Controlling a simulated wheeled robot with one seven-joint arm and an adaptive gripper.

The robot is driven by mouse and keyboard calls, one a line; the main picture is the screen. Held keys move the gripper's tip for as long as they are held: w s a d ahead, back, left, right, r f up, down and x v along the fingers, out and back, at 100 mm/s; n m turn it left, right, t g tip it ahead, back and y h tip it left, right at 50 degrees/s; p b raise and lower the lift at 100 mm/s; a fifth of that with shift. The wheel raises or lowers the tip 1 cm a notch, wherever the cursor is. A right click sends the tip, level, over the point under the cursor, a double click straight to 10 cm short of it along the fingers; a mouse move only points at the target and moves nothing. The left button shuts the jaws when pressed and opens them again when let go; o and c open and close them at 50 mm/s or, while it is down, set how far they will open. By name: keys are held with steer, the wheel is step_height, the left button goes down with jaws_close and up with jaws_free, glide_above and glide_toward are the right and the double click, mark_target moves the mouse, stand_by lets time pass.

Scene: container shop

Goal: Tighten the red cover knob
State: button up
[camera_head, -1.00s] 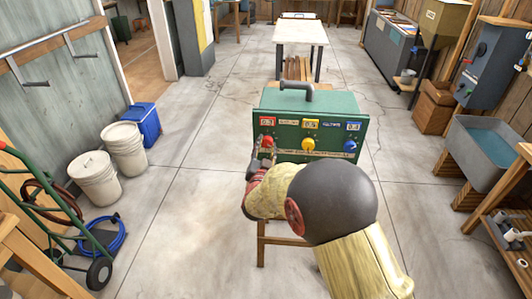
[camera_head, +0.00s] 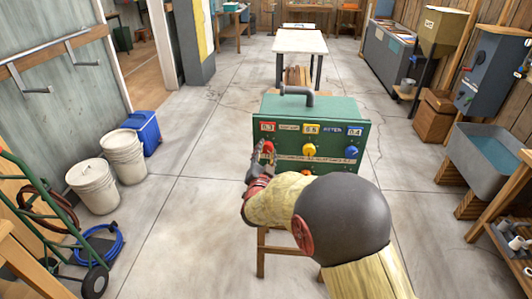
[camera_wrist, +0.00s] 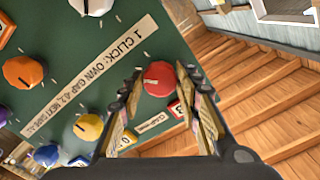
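The green box (camera_head: 330,108) has coloured knobs on its sloping face. Its red knob (camera_head: 268,147) is at the upper left, under a red number label. In the wrist view the red knob (camera_wrist: 160,79) has a small white mark. My gripper (camera_wrist: 160,76) is open, with one finger on each side of this knob; slim gaps seem to show, and I cannot tell if either finger touches it. In the head view my gripper (camera_head: 260,160) is at the box's left front, and the forearm hides part of the lower face.
A yellow knob (camera_head: 309,149) and a blue knob (camera_head: 351,152) sit right of the red one. An orange-red knob (camera_wrist: 24,72) and a white knob (camera_wrist: 92,5) are on the same face. White buckets (camera_head: 92,186) stand left; floor around the box's stand is clear.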

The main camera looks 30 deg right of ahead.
steer(key=o, duration=0.4)
steer(key=v, duration=1.2)
stand_by(0.3)
